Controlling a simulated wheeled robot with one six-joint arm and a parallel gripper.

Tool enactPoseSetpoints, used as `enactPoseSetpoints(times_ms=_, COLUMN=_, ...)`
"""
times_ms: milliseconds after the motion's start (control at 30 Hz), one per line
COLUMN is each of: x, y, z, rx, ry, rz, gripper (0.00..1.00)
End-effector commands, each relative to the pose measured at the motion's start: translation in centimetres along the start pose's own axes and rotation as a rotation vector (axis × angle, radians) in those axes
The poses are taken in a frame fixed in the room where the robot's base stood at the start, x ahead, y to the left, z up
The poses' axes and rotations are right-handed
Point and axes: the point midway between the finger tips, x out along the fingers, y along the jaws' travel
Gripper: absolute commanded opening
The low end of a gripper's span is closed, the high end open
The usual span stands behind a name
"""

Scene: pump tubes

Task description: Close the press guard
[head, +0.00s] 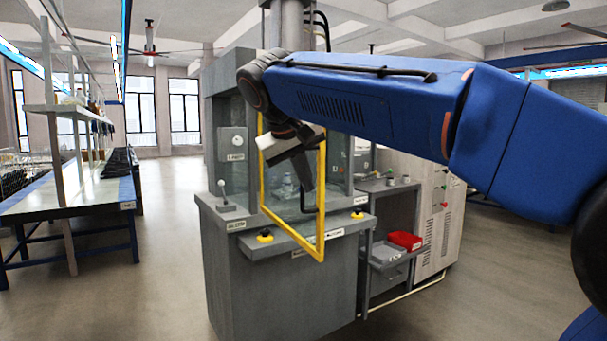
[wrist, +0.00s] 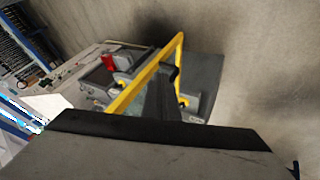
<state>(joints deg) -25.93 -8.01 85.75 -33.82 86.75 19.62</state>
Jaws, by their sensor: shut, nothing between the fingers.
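The press guard (head: 290,233) is a yellow-framed clear panel on the grey press (head: 275,285). It stands swung out at an angle from the press front, so the guard is open. The guard also shows in the wrist view (wrist: 142,84), with a black handle (wrist: 174,75) on its frame. My gripper (head: 307,186) is shut and empty. In the head view it overlaps the guard panel near the handle; I cannot tell whether it touches.
Two yellow-based buttons (head: 265,236) sit on the press front ledge. A side shelf with a red bin (head: 404,240) and a control cabinet (head: 437,215) stand to the right. A long workbench (head: 75,205) is at the left. The floor between bench and press is clear.

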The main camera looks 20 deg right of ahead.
Motion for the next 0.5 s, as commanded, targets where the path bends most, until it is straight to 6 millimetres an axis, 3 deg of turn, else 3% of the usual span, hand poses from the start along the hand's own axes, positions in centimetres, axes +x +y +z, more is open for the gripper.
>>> enactPoseSetpoints(times_ms=233, x=3.8, y=0.0, z=0.0, rx=0.000, ry=-0.002, rz=0.000, gripper=0.00)
enactPoseSetpoints(times_ms=500, x=5.4, y=0.0, z=0.0, rx=0.000, ry=0.000, rz=-0.001, gripper=0.00)
